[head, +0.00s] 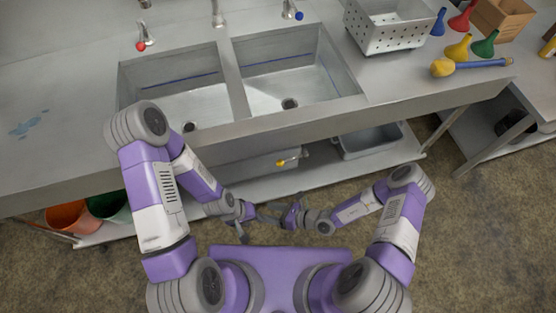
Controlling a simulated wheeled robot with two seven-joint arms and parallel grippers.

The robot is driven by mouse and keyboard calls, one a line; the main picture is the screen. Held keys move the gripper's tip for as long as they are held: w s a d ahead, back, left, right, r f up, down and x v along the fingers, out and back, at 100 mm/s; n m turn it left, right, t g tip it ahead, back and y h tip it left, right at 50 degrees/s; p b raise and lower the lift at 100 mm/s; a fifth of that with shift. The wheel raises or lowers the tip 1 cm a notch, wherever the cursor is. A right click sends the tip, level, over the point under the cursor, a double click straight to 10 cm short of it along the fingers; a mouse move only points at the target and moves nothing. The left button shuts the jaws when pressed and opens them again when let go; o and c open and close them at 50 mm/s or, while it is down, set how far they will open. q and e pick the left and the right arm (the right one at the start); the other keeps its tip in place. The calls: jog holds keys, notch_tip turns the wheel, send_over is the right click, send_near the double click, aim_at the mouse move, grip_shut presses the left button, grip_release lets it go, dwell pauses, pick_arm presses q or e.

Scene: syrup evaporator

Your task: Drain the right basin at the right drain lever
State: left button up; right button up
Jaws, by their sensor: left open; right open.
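The right basin (330,67) is a grey metal sink with a round drain (290,103) in its floor and a blue line along its back wall. I cannot tell whether it holds liquid. A yellow-handled drain lever (288,162) shows below the counter front, under the right basin. My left gripper (249,224) and my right gripper (272,213) are low in front of the sink, close together, nearer to me than the lever and apart from it. Both are open and empty. Any lever under the left basin is hidden by my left arm.
The left basin (172,76) is partly covered by my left arm. A perforated bin (388,40), coloured funnels (485,44) and a blue-handled yellow tool (470,67) sit on the counter at right. A grey tub (368,144) and orange bucket (68,216) are below.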

aim_at(293, 159)
jog(key=w+d+r+m+t+h+p, duration=0.1)
jog(key=w+d+r+m+t+h, duration=0.15)
jog(key=w+m+t, duration=0.4)
jog(key=w+d+r+m+t+h, duration=0.2)
jog(key=w+d+m+t, duration=0.1)
jog(key=w+m+t, duration=0.35)
jog(key=w+a+g+b, duration=0.1)
jog(key=w+a+b, duration=0.1)
jog(key=w, duration=0.4)
jog(key=shift+w+a+f, duration=0.15)
jog(key=shift+w+a, duration=0.2)
jog(key=shift+a, duration=0.4)
jog(key=shift+c, duration=0.3)
grip_shut()
